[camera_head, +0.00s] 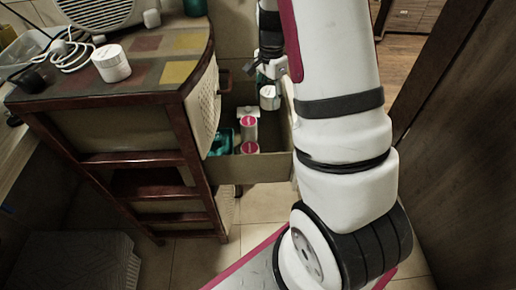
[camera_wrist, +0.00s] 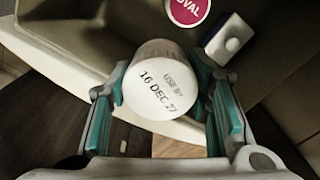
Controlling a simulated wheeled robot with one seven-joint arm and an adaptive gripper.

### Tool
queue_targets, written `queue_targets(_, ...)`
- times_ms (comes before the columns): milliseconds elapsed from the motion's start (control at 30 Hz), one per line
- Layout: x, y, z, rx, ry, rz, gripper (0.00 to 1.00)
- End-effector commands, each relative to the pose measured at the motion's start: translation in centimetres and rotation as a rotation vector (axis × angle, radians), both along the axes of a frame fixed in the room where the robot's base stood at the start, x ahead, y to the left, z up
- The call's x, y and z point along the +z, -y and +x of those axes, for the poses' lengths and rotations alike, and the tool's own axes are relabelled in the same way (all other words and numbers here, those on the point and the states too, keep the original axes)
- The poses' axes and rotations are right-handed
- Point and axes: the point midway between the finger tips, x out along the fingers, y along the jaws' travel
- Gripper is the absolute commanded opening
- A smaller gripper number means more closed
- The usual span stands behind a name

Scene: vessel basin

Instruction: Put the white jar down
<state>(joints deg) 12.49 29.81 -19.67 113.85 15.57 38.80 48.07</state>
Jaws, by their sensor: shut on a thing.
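A white jar (camera_wrist: 155,85) is held between the teal-padded fingers of my gripper (camera_wrist: 162,72). The end that faces the wrist camera is printed "USE BY 16 DEC 27". In the head view the jar (camera_head: 269,98) hangs from my gripper (camera_head: 270,76), above the open drawer (camera_head: 262,170) and over its right part. In the wrist view the drawer's pale edge passes behind the jar. The jar appears clear of the drawer floor, but the exact gap is hard to tell. A similar white jar (camera_head: 112,63) stands on the cabinet top.
One pink lid (camera_wrist: 188,10) and a small white box (camera_wrist: 230,40) show near the jar. The cabinet top (camera_head: 150,75) holds a cable and a basket. A dark wooden panel (camera_head: 460,140) stands right.

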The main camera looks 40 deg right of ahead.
Motion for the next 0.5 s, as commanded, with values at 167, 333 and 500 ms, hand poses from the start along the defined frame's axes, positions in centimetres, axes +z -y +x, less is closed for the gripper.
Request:
queue_targets(167,-2.9,0.0,0.0,-0.003,-0.005,0.002,0.17)
queue_targets(333,-7.1,0.0,0.0,-0.003,-0.005,0.002,0.17)
queue_targets(500,-11.1,0.0,0.0,-0.004,-0.004,0.002,0.17)
